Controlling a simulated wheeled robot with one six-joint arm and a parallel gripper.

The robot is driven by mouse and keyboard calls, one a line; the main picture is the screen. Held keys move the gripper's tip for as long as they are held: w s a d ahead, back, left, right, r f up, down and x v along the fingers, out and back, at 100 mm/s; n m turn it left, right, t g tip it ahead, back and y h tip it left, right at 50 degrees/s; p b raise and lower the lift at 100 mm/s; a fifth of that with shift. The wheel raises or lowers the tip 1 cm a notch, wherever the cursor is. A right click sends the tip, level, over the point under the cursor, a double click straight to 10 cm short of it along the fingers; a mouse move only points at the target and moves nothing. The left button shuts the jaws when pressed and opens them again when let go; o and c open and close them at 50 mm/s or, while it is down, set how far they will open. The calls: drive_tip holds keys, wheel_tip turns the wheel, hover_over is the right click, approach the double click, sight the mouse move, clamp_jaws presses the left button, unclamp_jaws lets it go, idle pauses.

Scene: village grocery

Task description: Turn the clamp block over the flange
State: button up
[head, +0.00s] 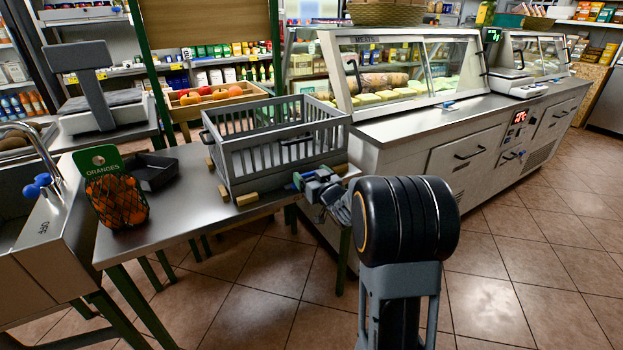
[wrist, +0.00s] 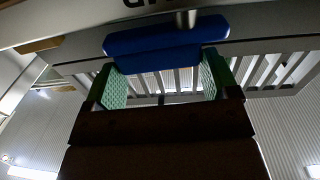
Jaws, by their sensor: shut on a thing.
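A blue clamp block (wrist: 152,42) shows in the wrist view, below a short metal pin and against a grey rail that may be the flange (wrist: 270,45). The green-padded fingers of my gripper (wrist: 160,82) are on either side of the block's lower part and shut on it. In the head view my gripper (head: 316,184) is low at the front right corner of the grey slatted crate (head: 285,150), and a bit of blue shows at its tip. The fingers hide part of the block. I cannot tell whether the block overlaps the flange.
The crate stands on a metal table (head: 190,205) with wooden blocks (head: 247,198) at its base. A net of oranges (head: 117,202) and a black tray (head: 155,172) are at the left. A glass display counter (head: 400,75) stands close behind on the right. The tiled floor in front is clear.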

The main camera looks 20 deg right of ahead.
drive_tip(key=m+h+b, duration=0.2)
drive_tip(key=h+b, duration=0.2)
drive_tip(key=shift+s+a+f+m, duration=0.25)
drive_tip(key=shift+s+a+m, duration=0.05)
drive_tip(key=shift+a+m, duration=0.1)
drive_tip(key=h, duration=0.1)
drive_tip(key=m+g+h, duration=0.1)
drive_tip(key=m+h, duration=0.1)
drive_tip(key=h, duration=0.1)
drive_tip(key=shift+s+a+r, duration=0.2)
drive_tip(key=shift+r, duration=0.1)
drive_tip(key=m+g+h+p, duration=0.3)
drive_tip(key=a+m+g+h+p, duration=0.1)
drive_tip(key=m+g+h+p, duration=0.2)
drive_tip(key=p, duration=0.1)
drive_tip(key=a+m+g+h+p, duration=0.1)
drive_tip(key=m+g+h+p, duration=0.2)
drive_tip(key=g, duration=0.1)
drive_tip(key=shift+s+r+h, duration=0.1)
drive_tip(key=shift+s+h, duration=0.15)
drive_tip(key=shift+h, duration=0.15)
drive_tip(key=shift+a+m+g+p, duration=0.1)
drive_tip(key=shift+m+g+p, duration=0.2)
drive_tip(key=shift+m+p, duration=0.1)
drive_tip(key=o, duration=0.8)
